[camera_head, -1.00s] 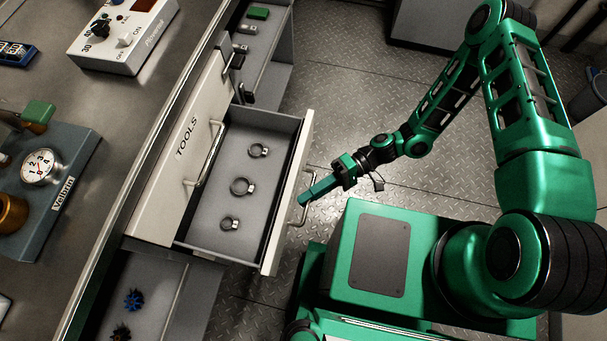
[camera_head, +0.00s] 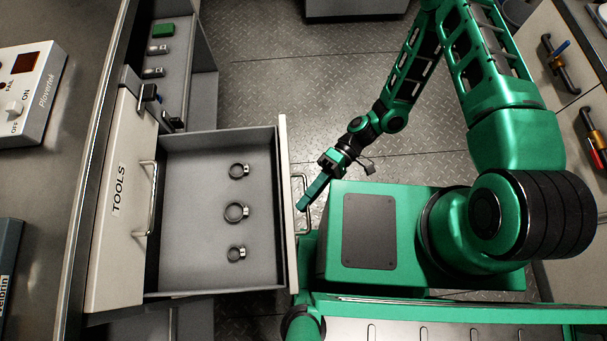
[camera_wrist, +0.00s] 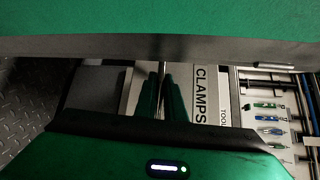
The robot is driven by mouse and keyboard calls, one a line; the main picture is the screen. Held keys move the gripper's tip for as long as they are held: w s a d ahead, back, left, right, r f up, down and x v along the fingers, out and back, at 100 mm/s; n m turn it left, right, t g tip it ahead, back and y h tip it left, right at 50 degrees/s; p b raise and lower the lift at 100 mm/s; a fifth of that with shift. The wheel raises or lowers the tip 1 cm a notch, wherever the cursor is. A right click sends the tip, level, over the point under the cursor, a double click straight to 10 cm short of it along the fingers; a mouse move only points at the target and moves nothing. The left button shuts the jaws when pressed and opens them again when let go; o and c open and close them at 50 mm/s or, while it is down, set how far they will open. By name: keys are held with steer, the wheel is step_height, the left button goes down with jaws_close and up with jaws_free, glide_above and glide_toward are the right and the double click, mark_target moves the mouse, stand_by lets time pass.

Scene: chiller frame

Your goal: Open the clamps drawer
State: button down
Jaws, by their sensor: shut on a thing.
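The clamps drawer (camera_head: 287,240) stands well open, pulled out to the right from the bench. Three ring-shaped metal clamps (camera_head: 237,212) lie in a row on its grey floor. Its bar handle (camera_head: 307,224) is on the outer side of the front panel. My green gripper (camera_head: 307,201) is shut on this handle. In the wrist view, the two fingers (camera_wrist: 162,95) sit at the handle, beside the CLAMPS label (camera_wrist: 200,95) on the drawer front. The green housing hides much of that view.
A white front marked TOOLS (camera_head: 117,190) with its own handle is beside the drawer. Another compartment (camera_head: 172,60) with small parts is open at the top. A white switch box (camera_head: 28,95) stands on the bench. My base is close to the drawer front; plated floor (camera_head: 275,80) is clear behind.

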steer(key=shift+w+f, duration=0.1)
steer(key=c, duration=2.1)
jaws_free()
steer(key=shift+v, duration=5.45)
